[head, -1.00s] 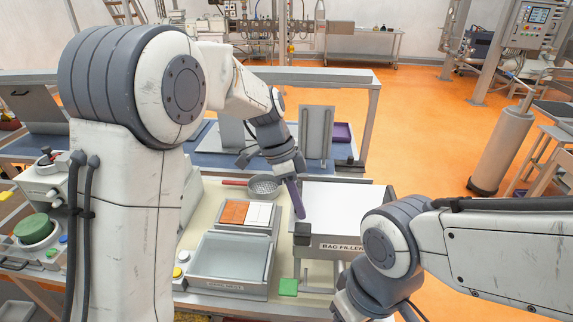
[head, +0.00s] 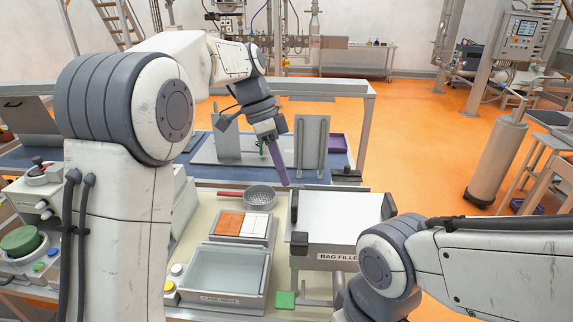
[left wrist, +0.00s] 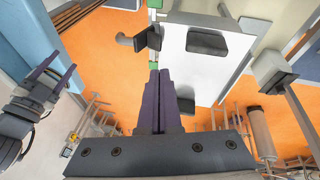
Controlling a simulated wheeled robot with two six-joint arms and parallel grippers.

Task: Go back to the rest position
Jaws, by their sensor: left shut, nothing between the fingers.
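My left gripper (head: 278,162) is raised above the back of the bench, by the rear left corner of the bag filler. Its purple fingers point down and are shut with nothing between them. They also show closed together in the left wrist view (left wrist: 158,103). My right arm comes in from the right in the head view, and its gripper is below the picture edge there. In the left wrist view my right gripper (left wrist: 53,75) shows at the left, its purple fingers apart and empty.
The bag filler (head: 340,213) stands below and right of my left gripper. A strainer (head: 260,198) with a red handle, an orange-and-white tiled tray (head: 240,226) and a grey bin (head: 225,272) are on the bench. Upright plates (head: 311,145) stand behind. Air above the bench is free.

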